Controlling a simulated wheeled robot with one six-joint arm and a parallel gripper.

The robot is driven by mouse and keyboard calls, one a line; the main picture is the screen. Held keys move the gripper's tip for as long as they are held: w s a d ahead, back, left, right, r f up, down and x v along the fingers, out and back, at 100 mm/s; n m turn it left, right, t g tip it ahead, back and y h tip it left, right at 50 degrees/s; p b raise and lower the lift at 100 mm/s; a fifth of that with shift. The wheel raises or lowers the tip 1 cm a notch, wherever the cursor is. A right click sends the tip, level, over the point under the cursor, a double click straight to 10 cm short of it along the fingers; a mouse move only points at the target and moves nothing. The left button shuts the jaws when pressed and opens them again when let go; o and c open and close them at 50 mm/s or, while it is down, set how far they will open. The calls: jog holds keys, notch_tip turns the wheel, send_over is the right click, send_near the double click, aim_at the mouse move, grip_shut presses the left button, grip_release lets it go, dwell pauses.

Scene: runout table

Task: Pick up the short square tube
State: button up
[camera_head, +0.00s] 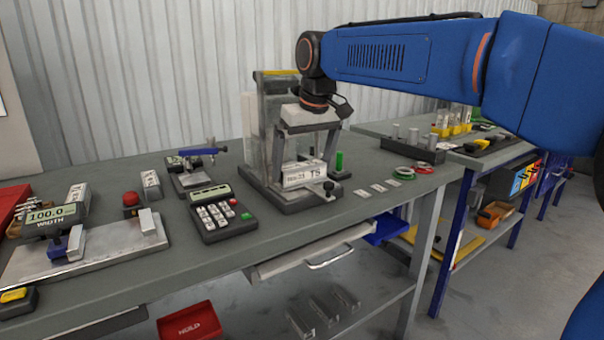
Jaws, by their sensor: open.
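A short, light grey square-section piece with dark lettering ending in "T5" (302,176) lies on the dark base of a press-like stand; it looks like the short square tube, though its ends are not clear. My gripper (304,163) points down over it, open, with one finger toward each end of the piece in this view. I cannot tell whether the fingers touch it. The gripper's body hides part of the stand (272,88) behind.
A keypad unit (220,212) stands close left of the stand. A green cylinder (339,161) and tape rings (403,173) are to the right. A gauge reading 100.0 (50,215) is at far left. The table's front edge (350,229) has some free room.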

aim_at(305, 166)
jog(key=shift+c, duration=0.3)
jog(key=c, duration=0.8)
jog(key=shift+o, duration=0.2)
jog(key=shift+r, duration=0.1)
jog(key=shift+s+d+r, duration=0.1)
jog(key=shift+s+r, duration=0.1)
jog(key=shift+r, duration=0.3)
notch_tip(305, 166, up, 6)
jog(key=shift+f, duration=0.15)
jog(key=shift+s+d, duration=0.15)
jog(key=s+d, duration=1)
jog(key=s, duration=0.6)
jog(key=shift+d, duration=0.35)
